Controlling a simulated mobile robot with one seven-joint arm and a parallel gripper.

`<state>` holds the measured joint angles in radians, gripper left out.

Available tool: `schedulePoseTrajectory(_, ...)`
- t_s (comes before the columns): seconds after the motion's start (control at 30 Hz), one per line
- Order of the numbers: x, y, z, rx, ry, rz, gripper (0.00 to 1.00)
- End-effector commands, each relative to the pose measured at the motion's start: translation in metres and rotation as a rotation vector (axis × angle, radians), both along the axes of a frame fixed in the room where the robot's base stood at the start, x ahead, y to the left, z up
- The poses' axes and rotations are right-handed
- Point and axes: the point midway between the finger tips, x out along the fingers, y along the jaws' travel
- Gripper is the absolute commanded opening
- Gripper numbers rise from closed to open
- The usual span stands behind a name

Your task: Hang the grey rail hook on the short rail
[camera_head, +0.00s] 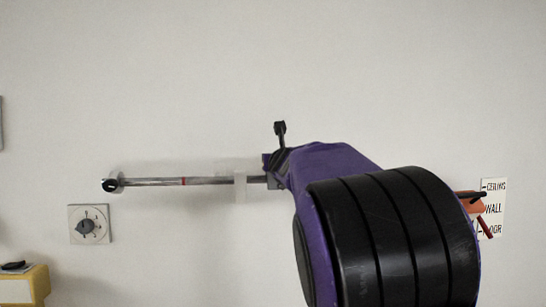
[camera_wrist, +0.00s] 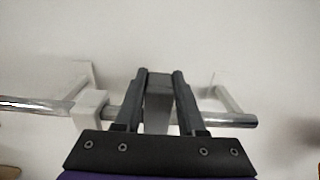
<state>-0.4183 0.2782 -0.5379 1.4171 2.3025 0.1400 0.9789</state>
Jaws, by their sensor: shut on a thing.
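The rail (camera_head: 150,182) runs level along the wall in the head view, with a red band and a dark round left end. In the wrist view the rail (camera_wrist: 233,120) crosses behind my fingers, and its right end is free. My gripper (camera_wrist: 160,74) is shut on the grey rail hook (camera_wrist: 158,100), which shows as a grey block between the two fingers. The hook is in front of the rail and hides part of it; I cannot tell whether it touches or hangs on it. In the head view my gripper (camera_head: 277,165) is at the rail's visible right part, largely hidden by my arm.
White brackets (camera_wrist: 228,92) hold the rail off the wall, and a white block (camera_wrist: 88,108) sits on it left of my fingers. A dial plate (camera_head: 90,224), a yellow box (camera_head: 38,284) and a lettered sign (camera_head: 494,208) are around. The wall above is clear.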

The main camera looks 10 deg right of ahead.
Motion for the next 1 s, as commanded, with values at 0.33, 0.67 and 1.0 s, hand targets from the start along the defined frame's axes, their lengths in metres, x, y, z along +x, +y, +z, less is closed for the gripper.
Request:
schedulePoseTrajectory(0.33,0.000,0.001,-0.009,0.000,0.000,0.001,0.00)
schedulePoseTrajectory(0.67,-0.001,0.000,-0.016,0.000,-0.003,-0.001,0.00)
schedulePoseTrajectory(1.0,0.000,0.000,-0.025,-0.001,-0.002,-0.001,0.00)
